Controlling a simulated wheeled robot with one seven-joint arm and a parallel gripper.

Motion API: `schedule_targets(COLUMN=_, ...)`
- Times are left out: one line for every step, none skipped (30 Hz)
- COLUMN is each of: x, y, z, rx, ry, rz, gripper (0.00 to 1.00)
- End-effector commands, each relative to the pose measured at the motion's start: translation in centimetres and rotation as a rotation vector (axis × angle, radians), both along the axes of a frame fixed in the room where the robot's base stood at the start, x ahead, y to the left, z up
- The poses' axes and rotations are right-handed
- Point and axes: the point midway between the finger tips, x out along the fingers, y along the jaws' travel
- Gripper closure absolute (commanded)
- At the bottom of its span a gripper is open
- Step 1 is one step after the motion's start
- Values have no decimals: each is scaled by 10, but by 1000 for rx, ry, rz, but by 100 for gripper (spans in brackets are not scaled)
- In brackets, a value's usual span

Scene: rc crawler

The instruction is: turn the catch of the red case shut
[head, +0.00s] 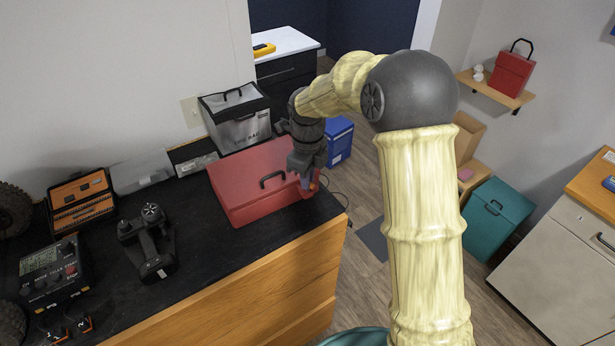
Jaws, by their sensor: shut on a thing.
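The red case (236,188) lies on the black worktop with its lid down. A black handle (271,179) shows on it. My gripper (307,187) is at the right front corner of the case, pointing down, and is shut on the catch. The fingers and the case corner hide most of the catch, so its angle cannot be told. A small red part shows beside the fingertips.
A grey and black box (237,118) stands behind the case. A radio transmitter (150,240), an orange organiser (80,202) and a charger (54,272) stand to the left. The worktop (215,262) is bare in front of the case and ends just right of my gripper.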

Motion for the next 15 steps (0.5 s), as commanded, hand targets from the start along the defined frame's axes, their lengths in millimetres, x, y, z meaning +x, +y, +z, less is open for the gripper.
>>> schedule_targets(x=0, y=0, z=0, rx=0, ry=-1, rz=22, gripper=100)
schedule_targets(x=0, y=0, z=0, rx=0, ry=-1, rz=37, gripper=100)
schedule_targets(x=1, y=1, z=0, rx=0, ry=-2, rz=61, gripper=100)
schedule_targets(x=0, y=1, z=0, rx=0, ry=-2, rz=81, gripper=100)
schedule_targets(x=0, y=1, z=0, rx=0, ry=-2, rz=102, gripper=100)
schedule_targets(x=0, y=1, z=0, rx=0, ry=-2, rz=130, gripper=100)
schedule_targets(x=1, y=1, z=0, rx=0, ry=-2, rz=152, gripper=100)
schedule_targets(x=1, y=1, z=0, rx=1, ry=-3, rz=176, gripper=100)
schedule_targets(x=1, y=1, z=0, rx=1, ry=-3, rz=210, gripper=100)
schedule_targets(x=1, y=1, z=1, rx=0, ry=-2, rz=236, gripper=100)
schedule_targets(x=1, y=1, z=1, rx=0, ry=-3, rz=263, gripper=100)
schedule_targets(x=1, y=1, z=1, rx=0, ry=-3, rz=301, gripper=100)
schedule_targets(x=1, y=1, z=1, rx=0, ry=-3, rz=329, gripper=100)
schedule_targets(x=1, y=1, z=1, rx=1, ry=-3, rz=357, gripper=100)
schedule_targets(x=1, y=1, z=1, rx=1, ry=-3, rz=394, gripper=100)
